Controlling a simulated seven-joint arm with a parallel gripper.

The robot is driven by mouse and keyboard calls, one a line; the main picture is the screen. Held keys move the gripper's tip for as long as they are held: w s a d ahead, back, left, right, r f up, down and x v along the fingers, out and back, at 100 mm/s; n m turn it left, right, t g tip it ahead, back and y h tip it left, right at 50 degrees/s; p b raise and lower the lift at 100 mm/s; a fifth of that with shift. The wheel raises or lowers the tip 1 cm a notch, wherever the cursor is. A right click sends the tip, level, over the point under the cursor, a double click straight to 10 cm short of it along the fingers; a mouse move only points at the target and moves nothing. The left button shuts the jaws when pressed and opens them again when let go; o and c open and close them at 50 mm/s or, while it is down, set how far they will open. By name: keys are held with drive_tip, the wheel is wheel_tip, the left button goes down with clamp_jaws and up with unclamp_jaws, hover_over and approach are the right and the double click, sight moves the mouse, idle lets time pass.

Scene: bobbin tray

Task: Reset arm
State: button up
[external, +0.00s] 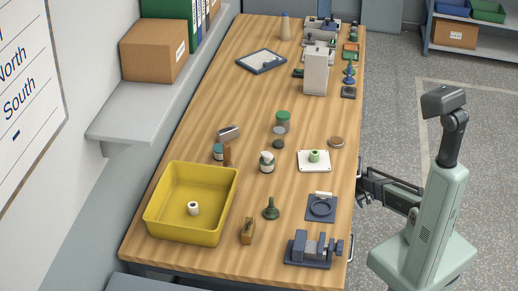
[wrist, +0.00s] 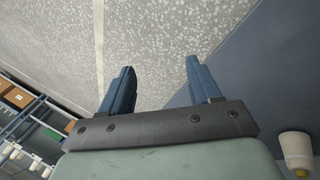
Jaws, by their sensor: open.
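In the wrist view my gripper (wrist: 157,80) has its two dark blue fingers spread wide apart. Nothing is between them, and grey speckled floor shows beyond the tips. In the external view my arm stands at the right, beside the table; I cannot clearly make out the fingers there. The yellow tray (external: 150,218) sits at the table's near left and holds a white bobbin (external: 193,208) standing upright. A green bobbin (external: 315,156) stands on a white plate (external: 304,166) near the right edge. My gripper touches neither bobbin.
A blue vise (external: 312,250), a green cone-shaped piece (external: 271,210) and a small wooden block (external: 248,230) stand near the front of the wooden table (external: 215,120). Jars stand mid-table. A clipboard (external: 261,61) lies farther back. A cream round object (wrist: 297,150) shows at right in the wrist view.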

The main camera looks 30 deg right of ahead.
drive_tip(key=s+a+f+n+g+y, duration=0.1)
drive_tip(key=s+a+f+g, duration=0.15)
drive_tip(key=s+a, duration=0.7)
drive_tip(key=s+a+f+g+y, duration=0.1)
drive_tip(key=s+a+f+y, duration=0.15)
drive_tip(key=s+a, duration=0.7)
drive_tip(key=s+a+g, duration=0.1)
drive_tip(key=s+a, duration=0.1)
drive_tip(key=s, duration=0.4)
drive_tip(key=s+a+g, duration=0.1)
drive_tip(key=s+a, duration=0.2)
drive_tip(key=s, duration=0.3)
drive_tip(key=s+a+r+n+g, duration=0.1)
drive_tip(key=s+a, duration=0.2)
drive_tip(key=s, duration=0.3)
drive_tip(key=shift+s+y, duration=0.3)
drive_tip(key=shift+y, duration=0.15)
drive_tip(key=shift+a, duration=0.1)
